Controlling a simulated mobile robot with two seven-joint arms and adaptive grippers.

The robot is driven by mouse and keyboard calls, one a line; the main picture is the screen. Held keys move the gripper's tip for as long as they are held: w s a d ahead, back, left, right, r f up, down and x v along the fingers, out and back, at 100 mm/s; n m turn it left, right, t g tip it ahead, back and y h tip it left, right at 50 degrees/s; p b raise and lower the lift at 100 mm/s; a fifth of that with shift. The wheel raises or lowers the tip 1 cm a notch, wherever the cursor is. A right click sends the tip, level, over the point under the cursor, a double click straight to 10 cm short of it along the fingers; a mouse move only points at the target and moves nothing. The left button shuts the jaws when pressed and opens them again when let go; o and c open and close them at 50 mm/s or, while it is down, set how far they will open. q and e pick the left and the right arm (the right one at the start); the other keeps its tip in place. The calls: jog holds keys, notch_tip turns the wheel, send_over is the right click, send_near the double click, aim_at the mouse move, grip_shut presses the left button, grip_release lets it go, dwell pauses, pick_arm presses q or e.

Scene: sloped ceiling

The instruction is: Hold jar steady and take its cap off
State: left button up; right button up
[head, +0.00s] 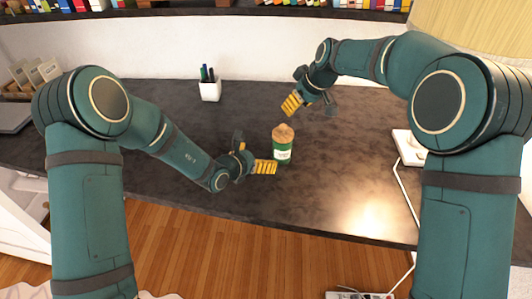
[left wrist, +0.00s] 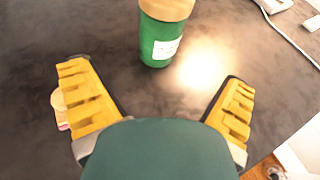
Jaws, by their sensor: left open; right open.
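A green jar (head: 282,152) with a pale label and a brown cap (head: 283,133) stands upright on the dark table. In the left wrist view the jar (left wrist: 158,42) stands ahead of the fingers, and its cap (left wrist: 167,8) is cut by the top edge. My left gripper (head: 256,153) is open, just left of the jar; in the left wrist view its yellow fingers (left wrist: 157,105) are spread wide with nothing between them. My right gripper (head: 311,106) is open and empty, above and to the right of the cap.
A white cup with pens (head: 210,88) stands at the back of the table (head: 340,190). A white object with a cable (head: 408,147) lies at the right, partly behind my right arm. A laptop-like grey slab (head: 14,117) is at the far left. The table around the jar is clear.

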aim_at(283, 146)
pick_arm(q)
jog(key=x, duration=1.3)
jog(key=shift+w+d+f, duration=0.15)
